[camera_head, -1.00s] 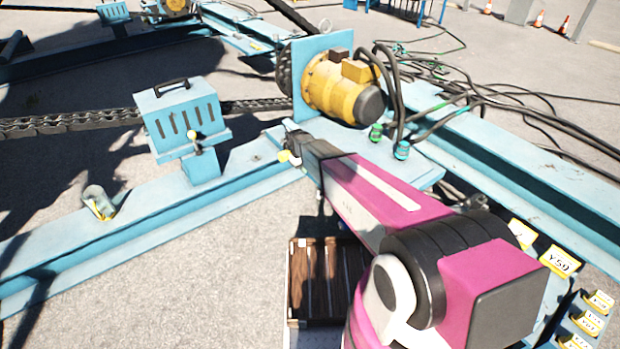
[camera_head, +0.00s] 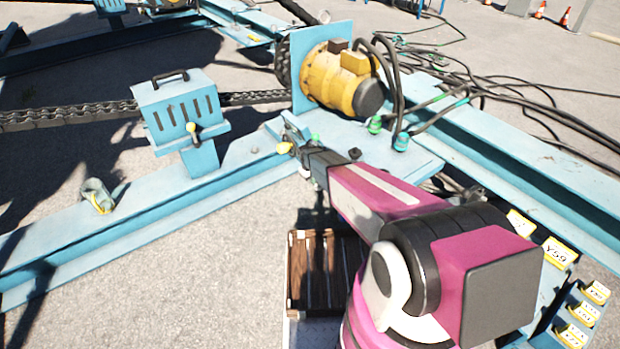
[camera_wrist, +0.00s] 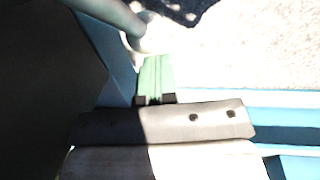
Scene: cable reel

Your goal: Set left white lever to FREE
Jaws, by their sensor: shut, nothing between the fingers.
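A lever with a pale, whitish-yellow knob (camera_head: 284,147) stands at the left end of the motor platform in the head view. In the wrist view a thick grey rod (camera_wrist: 112,14) comes in from the upper left and ends in a white ball (camera_wrist: 152,36). My gripper (camera_wrist: 155,62) is shut and empty; its green fingers point at the ball from just below. I cannot tell whether they touch it. In the head view my dark gripper (camera_head: 301,155) is just right of the knob, and its fingertips are hard to make out. No FREE marking is legible.
A blue slotted box (camera_head: 178,108) with another small knobbed lever (camera_head: 192,128) stands on the left beam. A yellow motor (camera_head: 340,82) with black cables is behind my gripper. A brown slatted crate (camera_head: 325,270) lies below my arm. Labelled yellow tags (camera_head: 558,252) are at right.

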